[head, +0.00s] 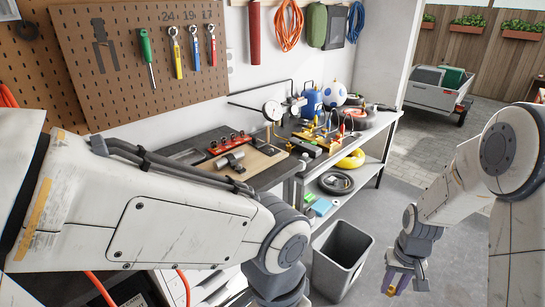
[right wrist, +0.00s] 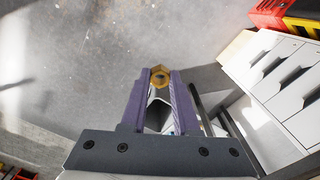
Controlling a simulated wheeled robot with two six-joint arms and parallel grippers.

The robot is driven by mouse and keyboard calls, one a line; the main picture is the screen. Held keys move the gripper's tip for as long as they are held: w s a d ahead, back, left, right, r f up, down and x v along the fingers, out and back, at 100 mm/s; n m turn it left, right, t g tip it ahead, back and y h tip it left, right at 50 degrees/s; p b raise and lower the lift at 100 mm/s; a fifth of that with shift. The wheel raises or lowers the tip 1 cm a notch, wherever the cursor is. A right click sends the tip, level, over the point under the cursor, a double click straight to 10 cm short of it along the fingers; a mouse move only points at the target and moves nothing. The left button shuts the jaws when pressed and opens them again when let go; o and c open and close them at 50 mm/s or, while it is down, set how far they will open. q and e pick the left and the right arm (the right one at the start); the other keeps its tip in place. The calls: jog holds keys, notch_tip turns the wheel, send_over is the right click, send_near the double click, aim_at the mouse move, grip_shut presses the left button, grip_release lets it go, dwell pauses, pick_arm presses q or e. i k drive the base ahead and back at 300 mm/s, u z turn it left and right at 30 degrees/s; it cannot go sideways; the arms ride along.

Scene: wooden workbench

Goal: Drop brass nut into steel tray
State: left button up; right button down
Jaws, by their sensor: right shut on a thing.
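The brass nut (right wrist: 160,75) is a small golden ring with a dark hole. In the right wrist view it sits between the tips of the purple fingers of my right gripper (right wrist: 160,82), which is shut on it. In the head view my right gripper (head: 399,285) hangs low over the floor at the lower right, to the right of the grey bin and away from the workbench. A flat grey tray-like shape (head: 187,156) lies on the workbench; I cannot tell for sure that it is the steel tray. My left arm crosses the lower left, and its gripper is out of frame.
A grey bin (head: 341,258) stands on the floor between my arms. The workbench holds a red rack (head: 230,145), a wooden board (head: 258,162) and a dial gauge (head: 272,110). A shelf unit behind is crowded. White drawers (right wrist: 285,85) stand right in the wrist view.

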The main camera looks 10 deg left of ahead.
aim_at(189, 161)
jog(key=z, duration=0.15)
jog(key=k, duration=0.75)
jog(key=u, duration=1.05)
jog(key=i, duration=0.95)
jog(key=z, duration=0.05)
